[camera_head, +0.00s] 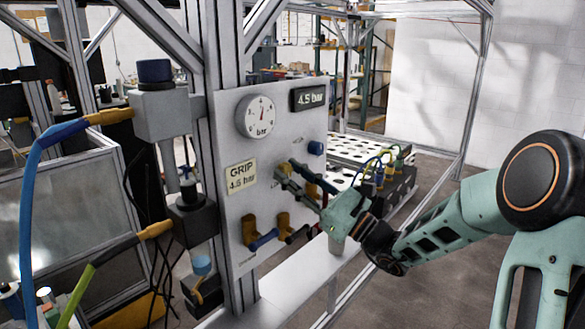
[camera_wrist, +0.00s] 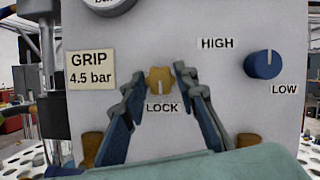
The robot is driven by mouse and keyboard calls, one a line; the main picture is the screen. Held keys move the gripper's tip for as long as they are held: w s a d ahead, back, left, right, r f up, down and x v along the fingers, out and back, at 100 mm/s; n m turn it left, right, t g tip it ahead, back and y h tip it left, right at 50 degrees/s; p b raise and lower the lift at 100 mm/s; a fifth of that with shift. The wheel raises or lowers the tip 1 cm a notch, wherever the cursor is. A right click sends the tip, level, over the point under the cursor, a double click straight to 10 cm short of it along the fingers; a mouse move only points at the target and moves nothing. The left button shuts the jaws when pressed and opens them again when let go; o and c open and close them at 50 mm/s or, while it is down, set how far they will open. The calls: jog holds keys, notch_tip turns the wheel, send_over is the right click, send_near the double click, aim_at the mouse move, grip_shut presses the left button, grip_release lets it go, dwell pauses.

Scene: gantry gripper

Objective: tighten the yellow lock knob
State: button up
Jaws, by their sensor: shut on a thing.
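The yellow lock knob (camera_wrist: 159,80) sits on the pale panel (camera_wrist: 225,100), directly above the "LOCK" label (camera_wrist: 161,107). A pale mark on the knob points down. My gripper (camera_wrist: 162,74) is shut on the knob, with one finger on its left side and one on its right.
A blue knob (camera_wrist: 262,64) with "HIGH" and "LOW" labels is right of the lock knob. A round gauge (camera_head: 256,116) and a "4.5 bar" display (camera_head: 308,97) sit above. Yellow fittings (camera_head: 249,230) project from the panel below my gripper. A "GRIP 4.5 bar" label (camera_head: 241,176) is at left.

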jog(key=shift+r+m, duration=0.1)
jog(key=shift+m, duration=0.3)
jog(key=o, duration=1.1)
jog(key=shift+o, duration=0.2)
jog(key=shift+d, duration=0.1)
jog(key=v, duration=1.2)
